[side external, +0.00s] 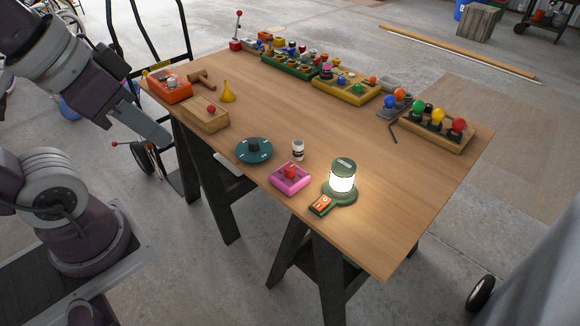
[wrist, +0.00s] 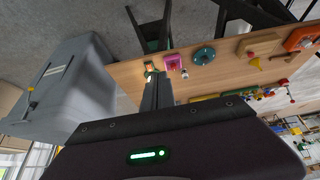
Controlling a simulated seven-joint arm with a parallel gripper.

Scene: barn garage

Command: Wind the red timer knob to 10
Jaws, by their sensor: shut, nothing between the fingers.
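A pink square base (side external: 283,184) with a red block-shaped knob (side external: 290,171) sits near the table's front edge; its dial marks are too small to read. The pink base also shows in the wrist view (wrist: 172,62). A wooden box (side external: 203,120) with a red ball knob (side external: 211,109) stands farther left. I cannot tell for sure which red knob is the timer. My gripper (side external: 163,138) is shut and empty, in the air off the table's left front side, apart from every knob. In the wrist view my gripper (wrist: 157,82) shows its fingers together.
A dark green disc (side external: 254,157) and a small white jar (side external: 298,150) are beside the pink base. A lit lantern (side external: 342,178) stands to its right. An orange box (side external: 170,90) is at the left end. The table's middle right is clear.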

